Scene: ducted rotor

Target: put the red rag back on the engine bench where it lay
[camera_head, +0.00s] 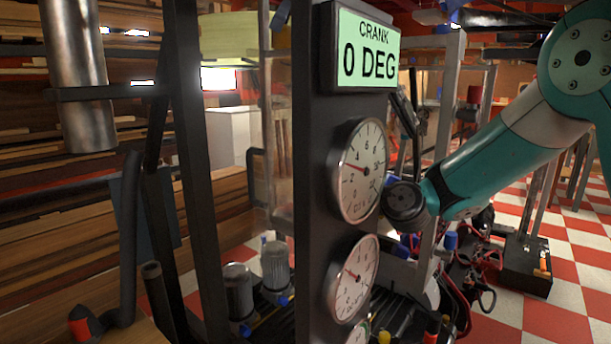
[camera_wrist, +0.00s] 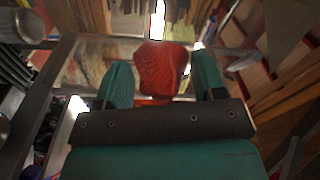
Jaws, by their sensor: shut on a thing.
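The red rag (camera_wrist: 162,68) is a bunched red lump between the teal fingers of my gripper (camera_wrist: 163,78) in the wrist view. My gripper is shut on it, with one finger on each side. In the head view my teal and white arm reaches in from the right, and its wrist passes behind the dark gauge post. My gripper and the rag are hidden there. I cannot tell for sure which surface is the engine bench. A dark ribbed bed (camera_head: 275,318) shows low behind the post.
The gauge post (camera_head: 305,150) carries round dials and a display (camera_head: 367,50) reading CRANK 0 DEG. Dark uprights and a metal cylinder (camera_head: 80,80) stand left. Two grey canisters (camera_head: 275,265) stand low in the middle. A black box (camera_head: 525,265) sits on the checkered floor at right.

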